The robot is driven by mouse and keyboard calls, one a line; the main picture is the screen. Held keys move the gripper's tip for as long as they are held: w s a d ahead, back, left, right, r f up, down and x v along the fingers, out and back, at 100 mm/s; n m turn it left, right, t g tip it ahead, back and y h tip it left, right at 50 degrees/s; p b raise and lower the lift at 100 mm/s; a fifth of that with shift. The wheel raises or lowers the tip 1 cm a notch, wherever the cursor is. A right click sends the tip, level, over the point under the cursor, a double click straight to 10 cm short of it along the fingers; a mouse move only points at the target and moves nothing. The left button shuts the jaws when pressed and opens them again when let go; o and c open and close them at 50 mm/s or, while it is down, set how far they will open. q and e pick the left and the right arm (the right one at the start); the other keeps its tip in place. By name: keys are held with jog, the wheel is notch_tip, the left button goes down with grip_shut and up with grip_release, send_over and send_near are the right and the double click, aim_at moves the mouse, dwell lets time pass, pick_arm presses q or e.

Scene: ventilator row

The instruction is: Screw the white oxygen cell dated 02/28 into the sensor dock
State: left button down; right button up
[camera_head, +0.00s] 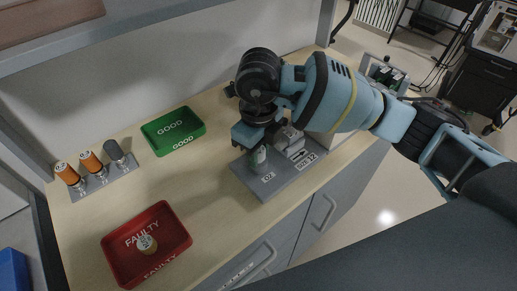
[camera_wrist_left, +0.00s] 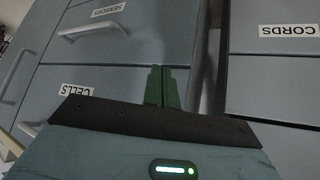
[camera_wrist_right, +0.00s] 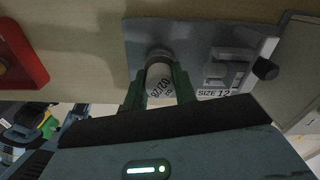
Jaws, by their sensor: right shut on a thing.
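My right gripper (camera_head: 257,153) is shut on a white cell (camera_wrist_right: 160,80) with dark print that looks like a date, partly legible. The cell stands roughly upright over the "O2" spot of the grey sensor dock (camera_head: 258,188). In the right wrist view its far end meets a grey round socket (camera_wrist_right: 158,53); whether it is threaded in cannot be told. The green fingers (camera_wrist_right: 159,88) sit on either side of it. My left gripper (camera_wrist_left: 161,88) is empty, its green fingers together, in front of closed drawers. It is not visible in the head view.
A red FAULTY tray (camera_head: 117,257) holds a round cell (camera_head: 146,244). A green GOOD tray (camera_head: 160,143) looks empty. A rack (camera_head: 103,181) at left holds two orange-topped cells and a grey one. A grey clamp-like fitting (camera_wrist_right: 228,70) stands beside the held cell, near "SIZE 12".

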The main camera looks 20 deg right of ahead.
jog(key=shift+f, duration=0.15)
jog(key=o, duration=0.8)
jog(key=shift+s+f, duration=0.1)
pick_arm(q)
jog(key=shift+s+f, duration=0.1)
pick_arm(e)
jog(key=shift+o, duration=0.2)
jog(key=shift+r+p, duration=0.45)
jog(key=shift+r, duration=0.4)
pick_arm(q)
jog(key=shift+w+r, duration=0.45)
jog(key=shift+r, duration=0.2)
jog(key=shift+w+r, duration=0.15)
jog(key=shift+r, duration=0.05)
